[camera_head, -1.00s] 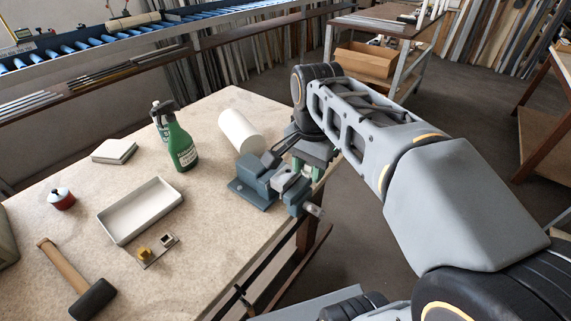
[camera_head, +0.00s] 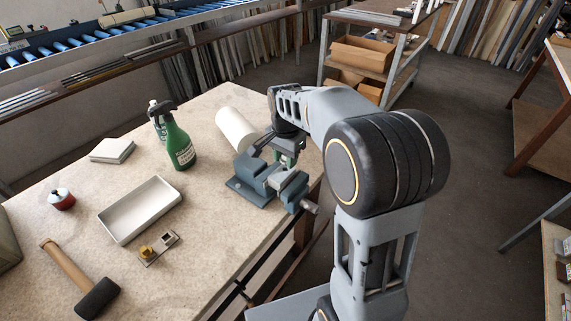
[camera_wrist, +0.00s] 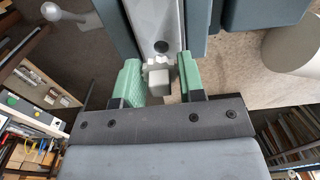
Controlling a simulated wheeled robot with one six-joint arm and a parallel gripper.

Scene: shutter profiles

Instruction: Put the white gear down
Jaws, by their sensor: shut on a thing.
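The white gear (camera_wrist: 157,76) is small and pale, with a blocky hub, and sits between the green fingers of my gripper (camera_wrist: 160,82) in the wrist view. The gripper is shut on it. In the head view my gripper (camera_head: 286,157) hangs at the bench's right edge, right at the blue-grey vise (camera_head: 254,180). The gear is hidden there. In the wrist view the vise (camera_wrist: 207,20) lies just beyond the gear; I cannot tell if they touch. A small plate (camera_head: 151,256) with a yellow gear (camera_head: 146,251) lies on the bench by the tray.
The bench (camera_head: 215,235) also holds a white tray (camera_head: 140,210), green spray bottle (camera_head: 179,147), white roll (camera_head: 236,129), mallet (camera_head: 80,278), red-and-white container (camera_head: 61,199) and pale pad (camera_head: 111,151). The vise handle sticks out past the bench edge. Bare bench lies right of the plate.

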